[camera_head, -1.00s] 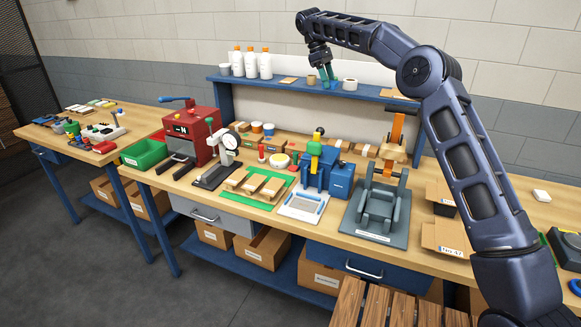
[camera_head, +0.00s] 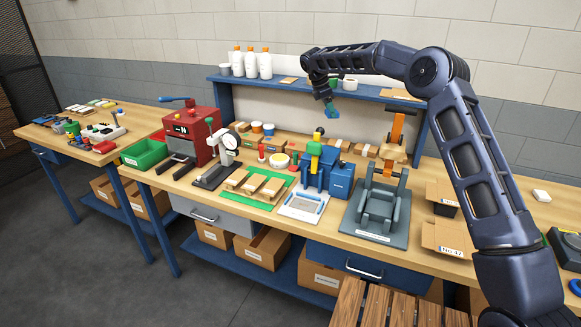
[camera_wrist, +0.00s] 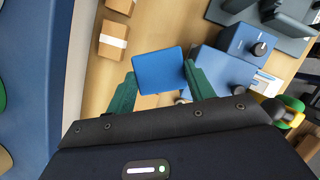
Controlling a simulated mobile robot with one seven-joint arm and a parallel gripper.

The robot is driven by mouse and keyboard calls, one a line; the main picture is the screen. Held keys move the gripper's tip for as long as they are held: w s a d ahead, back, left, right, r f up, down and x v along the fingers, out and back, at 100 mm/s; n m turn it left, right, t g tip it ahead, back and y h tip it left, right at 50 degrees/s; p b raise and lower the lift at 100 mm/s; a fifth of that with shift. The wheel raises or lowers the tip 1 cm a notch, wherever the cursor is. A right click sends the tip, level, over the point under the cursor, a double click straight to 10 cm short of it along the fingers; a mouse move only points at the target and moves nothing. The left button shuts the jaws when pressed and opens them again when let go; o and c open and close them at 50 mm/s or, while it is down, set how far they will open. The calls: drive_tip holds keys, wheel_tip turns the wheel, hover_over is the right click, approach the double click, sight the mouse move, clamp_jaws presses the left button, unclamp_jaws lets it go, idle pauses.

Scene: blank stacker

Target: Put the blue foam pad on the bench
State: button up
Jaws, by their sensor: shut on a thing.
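My gripper (camera_head: 331,107) hangs at the end of the arm, in front of the blue back shelf and above the rear of the wooden bench (camera_head: 237,189). It is shut on the blue foam pad (camera_wrist: 159,71), a flat blue piece. In the wrist view the pad sits between the two green fingertips (camera_wrist: 160,81), with bench top and a blue machine below it. In the head view the pad (camera_head: 330,113) is small, at the gripper's lower end, clear of the bench.
A blue press with a yellow-green top (camera_head: 315,170) stands below my gripper. A grey fixture (camera_head: 377,212) is to its right. The blue shelf (camera_head: 290,87) is behind, with white bottles. Small cartons (camera_wrist: 113,40) line the bench's rear.

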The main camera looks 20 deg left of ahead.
drive_tip(key=shift+w+d+f+n+t+y, duration=0.4)
drive_tip(key=shift+w+f+n, duration=0.65)
drive_tip(key=shift+f, duration=2.9)
drive_tip(key=shift+w+d+f+n+t+y, duration=0.25)
drive_tip(key=shift+w+d+f+n, duration=0.75)
drive_tip(key=shift+f, duration=3)
drive_tip(key=shift+w+f+n+t+y, duration=0.35)
drive_tip(key=shift+f+n, duration=1.3)
drive_tip(key=shift+f, duration=2.3)
drive_tip(key=shift+w+f, duration=0.1)
drive_tip(key=o, duration=0.9)
drive_tip(key=shift+o, duration=0.2)
drive_tip(key=v, duration=1.2)
drive_tip(key=shift+r, duration=0.2)
drive_tip(key=shift+w, duration=0.1)
